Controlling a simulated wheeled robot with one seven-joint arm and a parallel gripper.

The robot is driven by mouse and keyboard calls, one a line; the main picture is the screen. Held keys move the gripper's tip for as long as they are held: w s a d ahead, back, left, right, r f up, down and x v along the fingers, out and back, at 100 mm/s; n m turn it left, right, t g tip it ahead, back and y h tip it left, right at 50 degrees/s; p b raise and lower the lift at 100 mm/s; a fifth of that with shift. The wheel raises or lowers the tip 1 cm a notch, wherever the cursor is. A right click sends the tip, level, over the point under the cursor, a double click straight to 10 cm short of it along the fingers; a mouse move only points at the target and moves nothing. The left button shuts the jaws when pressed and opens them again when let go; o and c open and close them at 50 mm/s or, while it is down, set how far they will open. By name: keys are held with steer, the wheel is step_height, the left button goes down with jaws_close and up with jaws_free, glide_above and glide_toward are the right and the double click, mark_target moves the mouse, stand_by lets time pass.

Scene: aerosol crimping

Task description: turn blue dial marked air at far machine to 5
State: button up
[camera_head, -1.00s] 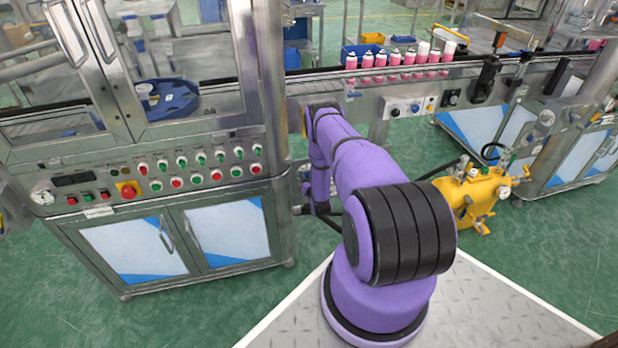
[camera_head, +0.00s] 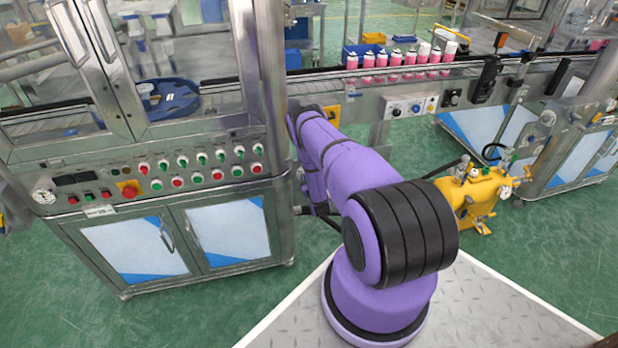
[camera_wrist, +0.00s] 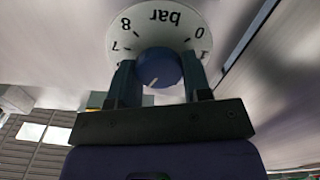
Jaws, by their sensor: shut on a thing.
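In the wrist view, the blue dial (camera_wrist: 158,68) is a round dark-blue knob on a white scale plate (camera_wrist: 158,22). The plate appears upside down, with "bar" at the top, 8 and 7 on the left, and 0 and 1 on the right. The lower scale, including any 5, is hidden behind the knob and gripper. My gripper (camera_wrist: 160,74) is shut on the knob, one finger on each side. A small pale mark shows on the knob's lower edge, but its reading cannot be told. In the head view, the gripper and dial are hidden beside the left machine.
The steel cabinet machine (camera_head: 215,135) with button rows stands left of my arm. A conveyor (camera_head: 420,76) carrying several pink cans (camera_head: 395,62) runs behind. A yellow pump unit (camera_head: 475,198) stands on the green floor at right.

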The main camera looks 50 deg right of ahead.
steer(key=shift+a+f, duration=0.1)
steer(key=o, duration=0.9)
steer(key=shift+s, duration=0.1)
steer(key=v, duration=1)
steer(key=shift+s+a, duration=0.2)
